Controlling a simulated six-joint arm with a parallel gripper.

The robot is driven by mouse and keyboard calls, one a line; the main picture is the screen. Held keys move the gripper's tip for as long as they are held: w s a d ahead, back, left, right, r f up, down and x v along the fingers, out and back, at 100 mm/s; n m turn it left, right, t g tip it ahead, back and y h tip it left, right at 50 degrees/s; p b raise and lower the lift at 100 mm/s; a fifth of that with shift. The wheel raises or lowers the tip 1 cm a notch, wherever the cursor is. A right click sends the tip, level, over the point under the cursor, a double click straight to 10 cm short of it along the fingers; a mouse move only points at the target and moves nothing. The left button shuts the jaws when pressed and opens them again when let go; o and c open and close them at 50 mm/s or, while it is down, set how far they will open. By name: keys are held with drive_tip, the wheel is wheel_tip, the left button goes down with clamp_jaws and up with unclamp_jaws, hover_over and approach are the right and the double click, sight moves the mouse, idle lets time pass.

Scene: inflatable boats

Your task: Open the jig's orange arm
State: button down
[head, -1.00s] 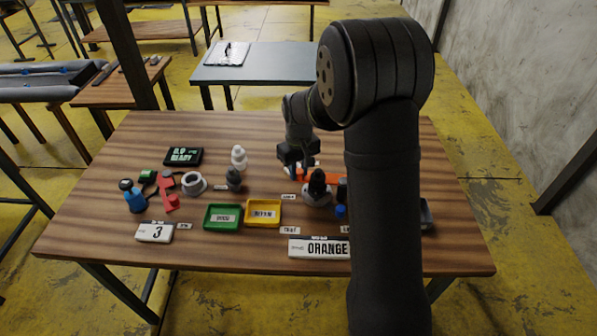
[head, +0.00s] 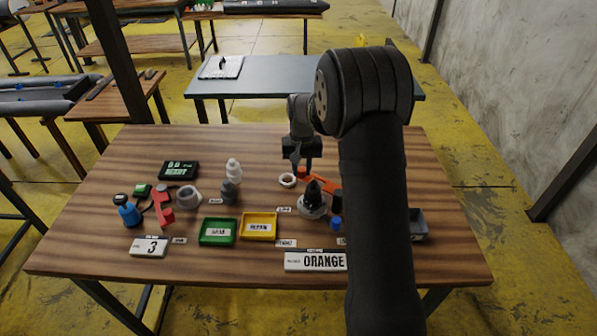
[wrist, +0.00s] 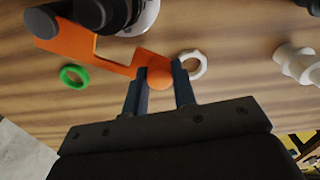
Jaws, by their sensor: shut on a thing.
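The jig (head: 312,205) stands on the right half of the wooden table, with a black top on a light round base. Its orange arm (head: 328,183) reaches back from it; in the wrist view the orange arm (wrist: 112,58) is a stepped flat bar ending in a round orange knob (wrist: 160,77). My gripper (head: 302,168) is behind the jig, low over the table. In the wrist view my gripper (wrist: 160,85) has its two blue-grey fingers on either side of the knob, shut on it. My arm hides part of the jig's right side in the head view.
A white ring (head: 287,180) lies left of my gripper. A green ring (wrist: 74,76) lies near the orange arm. Green (head: 218,232) and yellow (head: 259,226) trays and an ORANGE sign (head: 316,262) stand in front. White (head: 234,170) and grey fittings stand left.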

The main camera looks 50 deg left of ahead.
drive_tip(key=w+m, duration=0.5)
drive_tip(key=w, duration=0.1)
idle(0.6)
drive_tip(key=shift+w+d, duration=0.1)
drive_tip(key=shift+d, duration=0.05)
idle(0.3)
drive_tip(key=c, duration=1.2)
unclamp_jaws()
drive_tip(key=shift+o, duration=0.2)
drive_tip(key=shift+r, duration=0.1)
wheel_tip(320, 180, up, 17)
